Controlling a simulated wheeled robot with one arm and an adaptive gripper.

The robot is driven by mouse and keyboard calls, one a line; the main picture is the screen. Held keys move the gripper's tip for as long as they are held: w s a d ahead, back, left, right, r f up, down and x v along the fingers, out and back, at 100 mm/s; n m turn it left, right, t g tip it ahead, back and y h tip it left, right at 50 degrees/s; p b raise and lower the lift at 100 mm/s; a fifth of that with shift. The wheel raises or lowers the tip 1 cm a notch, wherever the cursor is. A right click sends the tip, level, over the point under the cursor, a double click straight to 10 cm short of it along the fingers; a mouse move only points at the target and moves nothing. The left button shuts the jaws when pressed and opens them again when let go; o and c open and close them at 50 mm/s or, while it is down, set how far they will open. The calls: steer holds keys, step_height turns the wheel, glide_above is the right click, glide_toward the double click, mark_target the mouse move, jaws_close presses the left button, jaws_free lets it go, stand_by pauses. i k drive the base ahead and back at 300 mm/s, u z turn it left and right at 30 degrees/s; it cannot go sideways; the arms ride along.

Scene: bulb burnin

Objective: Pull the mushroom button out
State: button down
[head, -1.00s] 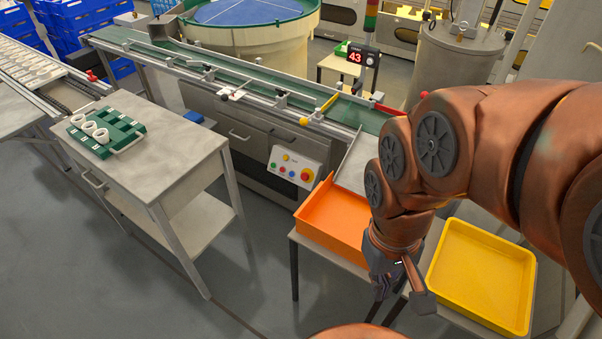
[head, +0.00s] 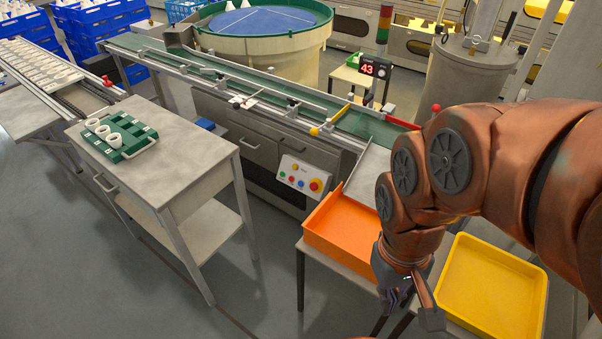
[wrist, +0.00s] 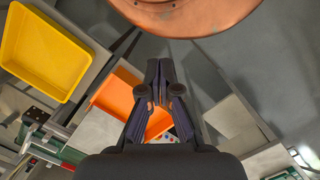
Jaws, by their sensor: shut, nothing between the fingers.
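The red mushroom button (head: 316,185) sits on a yellow surround at the right end of a white control panel (head: 298,167). The panel is on the front of the conveyor's grey cabinet and carries several smaller coloured buttons. My gripper (head: 394,300) hangs low to the right of the panel, in front of the orange tray and well apart from the button. In the wrist view my gripper (wrist: 160,68) has its fingers together and empty. A small part of the panel with coloured buttons shows there behind the fingers; the mushroom button cannot be told clearly.
An orange tray (head: 347,246) stands below right of the panel, with a yellow tray (head: 480,315) farther right. A grey table (head: 190,150) with a green rack (head: 138,147) of white rings stands left. Open floor lies between table and trays.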

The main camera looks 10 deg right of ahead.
mark_target(314, 186)
steer(key=z, duration=0.1)
steer(key=k, duration=0.25)
steer(key=u, duration=1.5)
steer(key=i, duration=0.5)
